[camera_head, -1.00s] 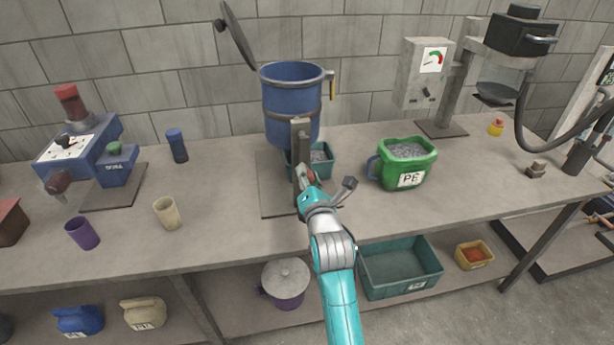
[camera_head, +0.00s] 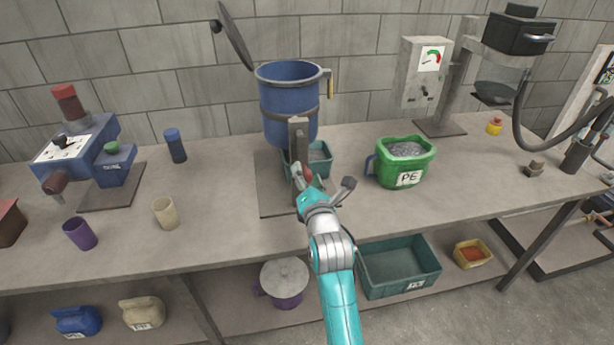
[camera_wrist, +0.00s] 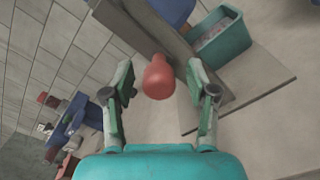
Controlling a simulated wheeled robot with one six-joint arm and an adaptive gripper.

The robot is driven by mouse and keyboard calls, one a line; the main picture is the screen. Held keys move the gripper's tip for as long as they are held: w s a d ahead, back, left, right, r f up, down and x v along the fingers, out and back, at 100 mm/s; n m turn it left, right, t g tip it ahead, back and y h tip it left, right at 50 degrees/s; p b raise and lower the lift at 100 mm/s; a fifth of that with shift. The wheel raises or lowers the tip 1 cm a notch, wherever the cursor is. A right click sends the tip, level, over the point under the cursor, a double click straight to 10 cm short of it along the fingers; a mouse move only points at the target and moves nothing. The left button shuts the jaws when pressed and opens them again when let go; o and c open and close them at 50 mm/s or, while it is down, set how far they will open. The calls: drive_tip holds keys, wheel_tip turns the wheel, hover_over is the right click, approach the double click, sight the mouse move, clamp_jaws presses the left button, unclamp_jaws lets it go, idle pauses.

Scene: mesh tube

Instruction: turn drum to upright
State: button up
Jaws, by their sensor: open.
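The blue drum (camera_head: 286,98) hangs on a grey post (camera_head: 299,145) at the back of the bench, with its open mouth facing up and its lid (camera_head: 236,40) swung open at upper left. It looks upright or nearly so. A red knob (camera_head: 307,173) sits low at the post, partly hidden by my gripper. In the wrist view, my gripper (camera_wrist: 161,76) is open, with a finger on each side of the red knob (camera_wrist: 158,80). The fingers look apart from it. Only a blue bit of the drum shows at the top of the wrist view.
A teal bin (camera_head: 320,160) stands under the drum. A green PE bucket (camera_head: 404,164) is to its right. A blue machine (camera_head: 75,142), a purple cup (camera_head: 80,234) and a beige cup (camera_head: 165,213) are at left. The bench front is mostly clear.

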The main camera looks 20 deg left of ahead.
drive_tip(key=v, duration=1.1)
drive_tip(key=shift+s+d, duration=0.25)
drive_tip(key=s+d+f+m+h, duration=0.3)
drive_tip(key=s+d+f+m, duration=0.55)
drive_tip(key=d, duration=0.35)
drive_tip(key=s+d+f+m+h, duration=0.2)
drive_tip(key=s+d+f+m, duration=0.6)
drive_tip(key=d, duration=0.3)
drive_tip(key=s+d+m+h, duration=0.1)
drive_tip(key=s+d+m, duration=0.3)
drive_tip(key=s, duration=0.4)
drive_tip(key=s+d+r+m+h, duration=0.1)
drive_tip(key=s+d+m+h, duration=0.1)
drive_tip(key=s+d+m, duration=0.2)
drive_tip(key=s+d+r+m+h, duration=0.1)
drive_tip(key=s+d+m, duration=0.3)
drive_tip(key=s+m, duration=0.5)
drive_tip(key=s+h, duration=0.1)
drive_tip(key=s, duration=0.4)
drive_tip(key=shift+s, duration=0.2)
